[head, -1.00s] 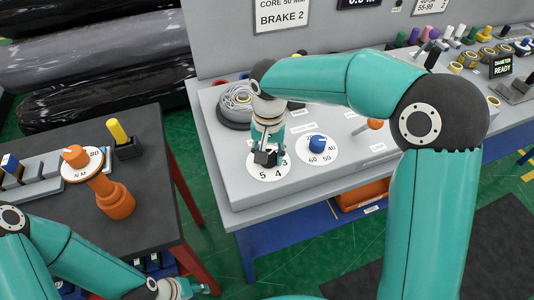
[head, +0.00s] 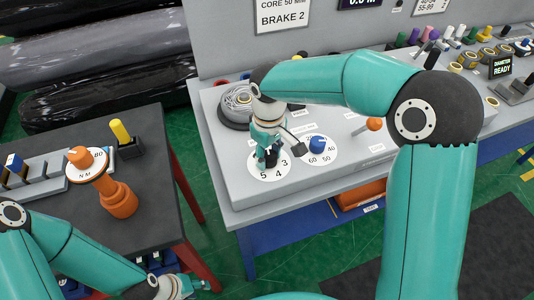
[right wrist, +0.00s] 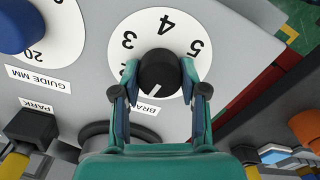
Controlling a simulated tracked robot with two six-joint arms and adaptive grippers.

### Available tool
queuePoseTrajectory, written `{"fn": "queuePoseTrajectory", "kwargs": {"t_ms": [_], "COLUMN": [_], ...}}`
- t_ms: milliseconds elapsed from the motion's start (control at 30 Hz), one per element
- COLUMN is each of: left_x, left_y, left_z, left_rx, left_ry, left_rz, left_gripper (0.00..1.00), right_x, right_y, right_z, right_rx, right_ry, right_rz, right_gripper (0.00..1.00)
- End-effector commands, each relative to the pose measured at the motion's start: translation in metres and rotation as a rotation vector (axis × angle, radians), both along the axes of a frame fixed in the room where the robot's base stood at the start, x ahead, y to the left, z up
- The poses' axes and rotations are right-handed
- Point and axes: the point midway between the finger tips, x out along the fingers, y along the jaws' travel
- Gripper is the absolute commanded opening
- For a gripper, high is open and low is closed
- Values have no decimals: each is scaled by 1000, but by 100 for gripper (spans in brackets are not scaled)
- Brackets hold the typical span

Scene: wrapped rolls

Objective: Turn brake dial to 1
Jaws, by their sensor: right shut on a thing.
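In the right wrist view the knob's white pointer line points down and slightly left, towards the partly covered brake label (right wrist: 143,104). My right gripper (right wrist: 159,68) is shut on the knob, one finger on each side.
A blue guide knob (head: 317,143) stands close to the right of the brake dial. A metal coil (head: 237,97) is behind it, and an orange-tipped lever (head: 374,124) is further right. A sign (head: 282,15) reads BRAKE 2. An orange tool (head: 119,199) stands on the left table.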

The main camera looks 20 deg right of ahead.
Motion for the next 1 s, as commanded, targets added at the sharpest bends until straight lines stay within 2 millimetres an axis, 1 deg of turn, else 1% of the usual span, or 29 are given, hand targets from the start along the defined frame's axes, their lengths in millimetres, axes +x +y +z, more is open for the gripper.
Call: {"fn": "queuePoseTrajectory", "kwargs": {"t_ms": [33, 333, 833, 867, 1000], "left_x": [0, 0, 0, 0, 0], "left_y": [0, 0, 0, 0, 0], "left_z": [2, 4, 4, 4, 4], "left_rx": [0, 0, 0, 0, 0], "left_ry": [0, 0, 0, 0, 0], "left_rz": [0, 0, 0, 0, 0], "left_gripper": [40, 40, 40, 40, 40], "right_x": [3, 3, 3, 3, 2], "right_y": [0, 0, 1, 1, 1], "right_z": [3, 3, 3, 3, 2], "right_rx": [2, 2, 2, 2, 1], "right_ry": [-10, -12, -14, -14, -11], "right_rz": [29, 149, 173, 173, 173], "right_gripper": [8, 8, 8, 44, 68]}}
